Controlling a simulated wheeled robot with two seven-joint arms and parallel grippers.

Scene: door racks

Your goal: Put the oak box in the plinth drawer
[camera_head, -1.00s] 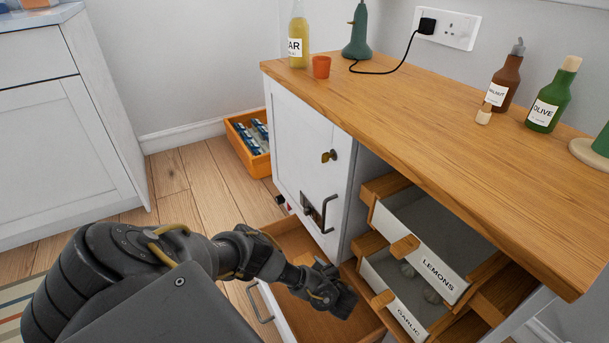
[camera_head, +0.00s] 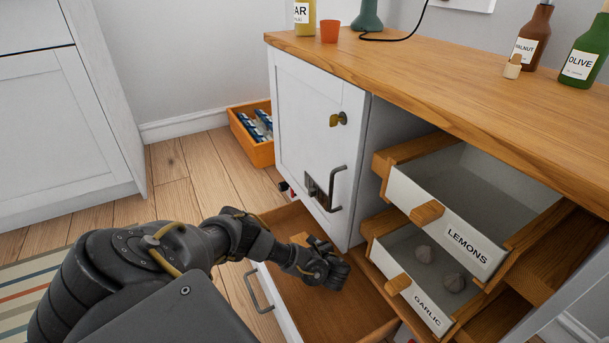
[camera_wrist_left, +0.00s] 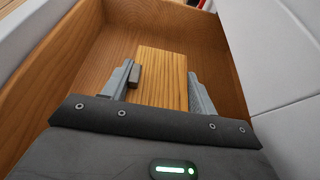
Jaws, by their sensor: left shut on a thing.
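The plinth drawer (camera_head: 286,318) is pulled out at floor level below the white cabinet, with a brown wooden inside. My left gripper (camera_head: 322,262) is over the drawer. It is shut on the oak box, a light, straight-grained wooden block. In the left wrist view the oak box (camera_wrist_left: 163,78) sits between the two fingers (camera_wrist_left: 164,92), with the drawer's walls (camera_wrist_left: 55,70) around it. In the head view only a small part of the oak box (camera_head: 300,239) shows behind the gripper. I cannot tell whether it touches the drawer floor. My right gripper is out of view.
The cabinet door (camera_head: 312,130) above the drawer is shut. To the right, open racks hold a LEMONS drawer (camera_head: 440,220) and a GARLIC drawer (camera_head: 400,290). An orange crate (camera_head: 252,150) stands on the floor behind. Bottles stand on the wooden worktop (camera_head: 420,75).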

